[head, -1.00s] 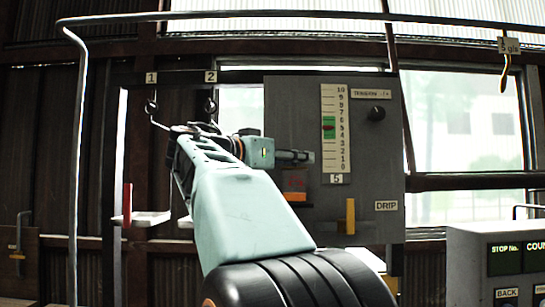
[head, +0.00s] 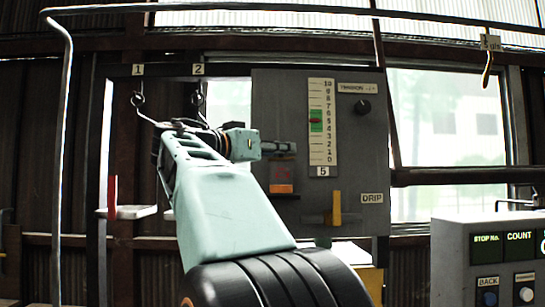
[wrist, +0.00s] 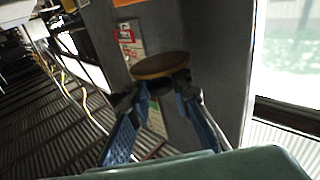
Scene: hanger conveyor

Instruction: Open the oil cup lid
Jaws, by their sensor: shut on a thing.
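The oil cup (head: 281,176), with orange contents, is mounted on the grey panel in the head view. My gripper (head: 284,147) reaches in from the left, level with the cup's top. In the wrist view, a round brown disc (wrist: 160,65), which looks like the cup's lid, is at the far end of my gripper (wrist: 157,92). Its two fingers are closed on the lid, one on each side just below the disc. The exact contact and any gap between lid and cup are hidden.
The grey panel (head: 263,105) bears a tension scale (head: 322,100), a black knob (head: 362,107) and a yellow lever (head: 336,208). A control box (head: 455,225) with buttons stands at the right. A bent metal rail (head: 62,150) runs at the left and overhead.

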